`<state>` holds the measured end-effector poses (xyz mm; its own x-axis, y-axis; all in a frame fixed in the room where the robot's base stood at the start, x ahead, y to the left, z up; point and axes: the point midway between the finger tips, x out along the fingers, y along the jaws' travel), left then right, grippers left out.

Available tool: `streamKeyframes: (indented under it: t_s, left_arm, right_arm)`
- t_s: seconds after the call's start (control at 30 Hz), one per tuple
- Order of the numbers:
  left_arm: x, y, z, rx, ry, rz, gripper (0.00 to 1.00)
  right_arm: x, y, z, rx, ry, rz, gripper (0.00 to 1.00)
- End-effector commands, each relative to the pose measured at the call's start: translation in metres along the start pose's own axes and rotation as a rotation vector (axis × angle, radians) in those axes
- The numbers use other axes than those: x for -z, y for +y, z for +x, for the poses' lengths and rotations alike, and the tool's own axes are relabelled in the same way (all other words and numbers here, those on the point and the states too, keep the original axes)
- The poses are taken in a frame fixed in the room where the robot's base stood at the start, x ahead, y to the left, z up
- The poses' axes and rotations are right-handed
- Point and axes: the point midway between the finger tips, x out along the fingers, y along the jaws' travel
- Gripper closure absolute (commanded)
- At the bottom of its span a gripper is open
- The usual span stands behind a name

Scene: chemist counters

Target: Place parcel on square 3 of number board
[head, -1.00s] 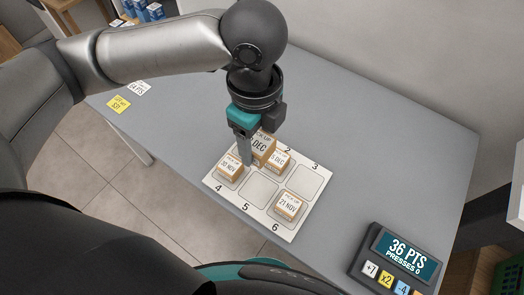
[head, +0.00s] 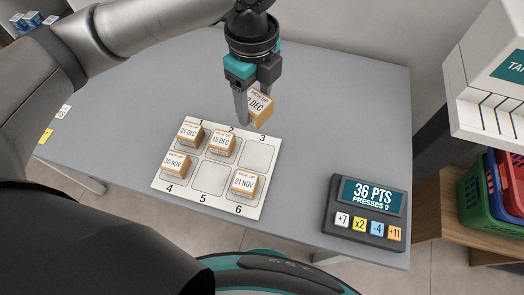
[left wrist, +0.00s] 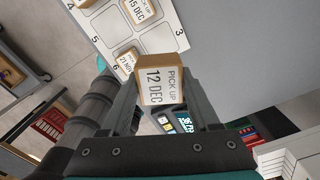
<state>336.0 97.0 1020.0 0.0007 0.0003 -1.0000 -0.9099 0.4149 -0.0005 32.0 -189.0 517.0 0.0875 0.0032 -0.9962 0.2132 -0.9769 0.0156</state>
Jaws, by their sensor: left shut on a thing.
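My left gripper (head: 252,108) is shut on a small tan parcel (head: 262,108) with a white label. In the left wrist view the held parcel (left wrist: 162,80) reads "PICK UP 12 DEC" and sits between the two fingers. It appears to be above the far edge of the number board (head: 230,206), near squares 2 and 3. Square 3 (head: 257,155) is empty, and so is square 5 (head: 209,178). Parcels stand on square 1 (head: 190,134), square 2 (head: 222,145), square 4 (head: 176,164) and square 6 (head: 244,184). My right gripper is not in view.
A points console (head: 366,212) showing "36 PTS, PRESSES 0" stands right of the board on the grey counter (head: 335,115). A white unit (head: 485,75) and green and red baskets (head: 472,199) are at the far right. The counter behind the board is clear.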

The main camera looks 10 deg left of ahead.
Motion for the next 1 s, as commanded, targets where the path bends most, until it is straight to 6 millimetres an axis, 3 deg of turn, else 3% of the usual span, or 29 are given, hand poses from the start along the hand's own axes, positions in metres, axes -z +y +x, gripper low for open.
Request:
streamKeyframes:
  t_s: [0.03,0.3,0.43,0.67,0.9,1.0]
  left_arm:
    - [0.000,0.001,0.019,-0.006,0.000,-0.002,0.97]
    - [0.000,0.001,0.088,-0.003,0.000,-0.001,0.97]
    - [0.000,0.001,0.106,-0.001,0.000,0.000,0.97]
    - [0.000,0.000,0.121,-0.001,0.000,0.000,0.97]
    - [0.000,0.001,0.162,-0.002,0.000,0.000,0.97]
    - [0.000,0.001,0.170,-0.001,-0.001,0.001,0.97]
  right_arm:
    - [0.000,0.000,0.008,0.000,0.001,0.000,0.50]
    - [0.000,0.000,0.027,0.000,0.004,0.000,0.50]
    - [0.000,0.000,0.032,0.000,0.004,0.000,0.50]
    - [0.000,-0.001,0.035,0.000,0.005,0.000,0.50]
    - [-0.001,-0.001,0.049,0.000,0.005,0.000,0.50]
    - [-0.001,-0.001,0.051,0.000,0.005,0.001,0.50]
